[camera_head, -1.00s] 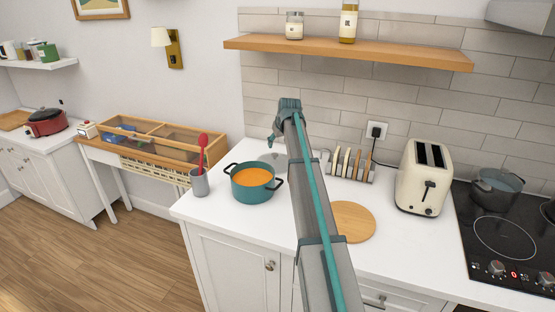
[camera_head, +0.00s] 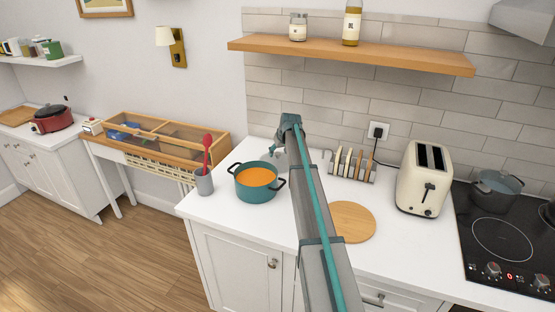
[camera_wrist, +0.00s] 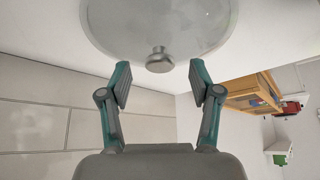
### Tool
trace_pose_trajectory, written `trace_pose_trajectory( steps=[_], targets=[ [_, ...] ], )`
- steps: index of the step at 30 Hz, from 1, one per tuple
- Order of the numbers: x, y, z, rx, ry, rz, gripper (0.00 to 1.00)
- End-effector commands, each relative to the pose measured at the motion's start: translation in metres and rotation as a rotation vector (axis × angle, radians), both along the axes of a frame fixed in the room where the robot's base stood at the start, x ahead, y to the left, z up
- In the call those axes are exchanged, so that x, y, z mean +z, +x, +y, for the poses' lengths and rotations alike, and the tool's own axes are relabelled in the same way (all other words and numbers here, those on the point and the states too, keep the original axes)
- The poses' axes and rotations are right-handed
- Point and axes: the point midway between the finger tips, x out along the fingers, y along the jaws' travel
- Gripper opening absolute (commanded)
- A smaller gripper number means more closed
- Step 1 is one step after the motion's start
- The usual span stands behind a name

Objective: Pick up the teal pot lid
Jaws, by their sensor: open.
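The pot lid (camera_wrist: 158,22) is a pale, see-through glass disc with a round metal knob (camera_wrist: 159,62), at the top of the wrist view. My gripper (camera_wrist: 160,79) is open and empty. Its two teal-and-grey fingers stand apart, one to each side of the knob in the picture, and the knob lies a little beyond the line between the tips. I see no contact. In the head view my arm reaches over the counter to just behind the teal pot (camera_head: 257,196), which stands uncovered with orange soup in it. There the lid is hard to make out beside my arm.
A grey cup (camera_head: 203,183) with a red spoon stands left of the pot. A toast rack (camera_head: 352,172), a round wooden board (camera_head: 352,222) and a cream toaster (camera_head: 422,180) stand to the right. A wooden shelf (camera_head: 350,56) hangs above. The front left counter is clear.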

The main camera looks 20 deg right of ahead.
Motion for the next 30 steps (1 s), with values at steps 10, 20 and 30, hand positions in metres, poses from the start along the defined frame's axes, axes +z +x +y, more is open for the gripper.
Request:
trace_pose_trajectory(
  steps=[10, 20, 30],
  targets=[
    [-0.019, 0.011, 0.0, 0.0, 0.0, -0.001, 0.63],
    [-0.019, 0.011, 0.0, 0.0, 0.0, 0.0, 0.22],
    [-0.019, 0.011, 0.0, 0.0, 0.0, -0.001, 0.0]
  ],
)
